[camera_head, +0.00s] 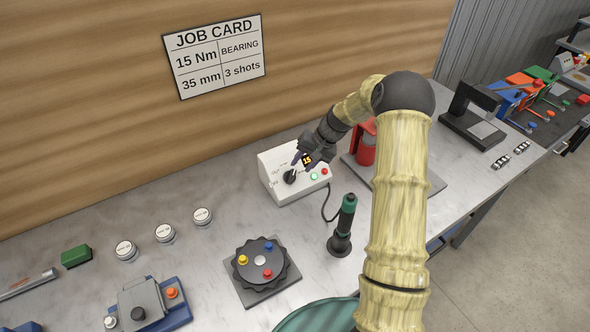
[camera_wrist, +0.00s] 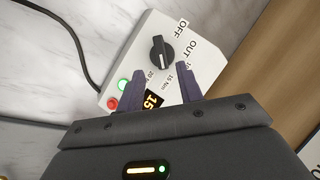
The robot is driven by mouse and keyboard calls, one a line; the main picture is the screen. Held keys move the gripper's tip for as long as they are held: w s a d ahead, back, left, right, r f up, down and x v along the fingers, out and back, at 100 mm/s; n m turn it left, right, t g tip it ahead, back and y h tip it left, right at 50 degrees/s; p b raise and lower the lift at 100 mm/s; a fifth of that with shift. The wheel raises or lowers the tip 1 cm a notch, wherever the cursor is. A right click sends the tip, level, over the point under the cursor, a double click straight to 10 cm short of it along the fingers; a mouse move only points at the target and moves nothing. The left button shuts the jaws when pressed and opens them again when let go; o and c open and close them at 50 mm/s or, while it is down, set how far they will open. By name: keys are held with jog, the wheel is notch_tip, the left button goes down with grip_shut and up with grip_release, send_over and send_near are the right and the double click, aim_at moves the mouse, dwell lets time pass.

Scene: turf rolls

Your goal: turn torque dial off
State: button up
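The torque dial is a black knob (camera_head: 290,177) on the front of a white control box (camera_head: 276,165). In the wrist view the dial (camera_wrist: 162,52) stands just beyond my fingertips, with OFF, OUT, 15 Nm and 20 Nm labels beside it. I cannot tell for certain which label it points at. A small display (camera_wrist: 151,101) glows orange with 15, partly hidden between my fingers. My gripper (camera_wrist: 163,80) is open and empty, its two dark fingers spread apart over the box, not around the dial. It also shows in the head view (camera_head: 301,160) above the box.
A green lit button (camera_wrist: 123,85) and a red button (camera_wrist: 112,103) sit beside the dial. A cabled green-and-black driver (camera_head: 343,226) stands in front of the box. A red device (camera_head: 364,145) stands right of it. A round dark fixture (camera_head: 261,264) lies nearer me.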

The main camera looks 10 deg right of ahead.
aim_at(293, 174)
jog(key=x, duration=0.2)
jog(key=p+x, duration=0.1)
jog(key=x, duration=0.2)
jog(key=shift+s+a, duration=0.1)
jog(key=shift+a, duration=0.25)
jog(key=shift+a+f+p, duration=0.1)
jog(key=shift+f+p, duration=0.15)
jog(key=shift+p, duration=0.05)
grip_shut()
